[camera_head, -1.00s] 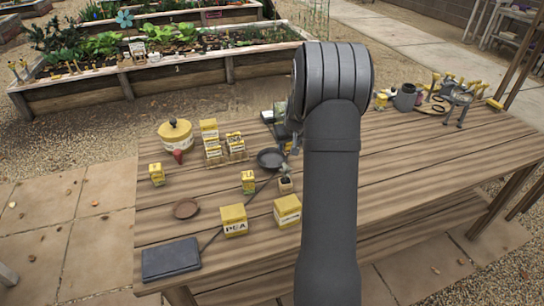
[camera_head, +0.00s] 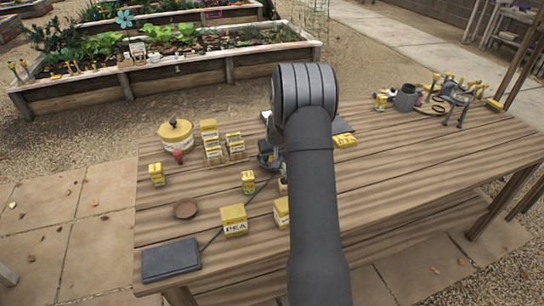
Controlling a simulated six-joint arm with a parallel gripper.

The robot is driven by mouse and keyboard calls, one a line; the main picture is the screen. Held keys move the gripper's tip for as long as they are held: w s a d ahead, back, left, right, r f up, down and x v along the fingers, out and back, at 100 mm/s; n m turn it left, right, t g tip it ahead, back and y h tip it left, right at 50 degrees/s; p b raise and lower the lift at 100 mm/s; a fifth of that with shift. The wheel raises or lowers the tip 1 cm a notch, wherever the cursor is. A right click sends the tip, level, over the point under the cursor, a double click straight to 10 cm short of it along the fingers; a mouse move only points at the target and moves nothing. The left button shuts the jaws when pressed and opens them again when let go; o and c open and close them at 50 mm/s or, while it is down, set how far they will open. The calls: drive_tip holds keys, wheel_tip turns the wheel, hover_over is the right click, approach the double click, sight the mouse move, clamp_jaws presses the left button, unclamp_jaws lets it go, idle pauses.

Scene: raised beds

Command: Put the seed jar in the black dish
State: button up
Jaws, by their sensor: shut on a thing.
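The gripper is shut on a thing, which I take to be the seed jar. The jar is hidden by the gripper and arm, and I cannot tell whether it touches the dish.
Several yellow seed packets (camera_head: 212,142) and a yellow lidded pot (camera_head: 175,135) stand to the left. A yellow packet (camera_head: 345,141) lies right of my arm. The right tabletop is largely clear.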

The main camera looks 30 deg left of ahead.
drive_tip(key=shift+f, duration=0.1)
drive_tip(key=o, duration=0.8)
drive_tip(key=shift+c, duration=0.2)
drive_tip(key=v, duration=1.2)
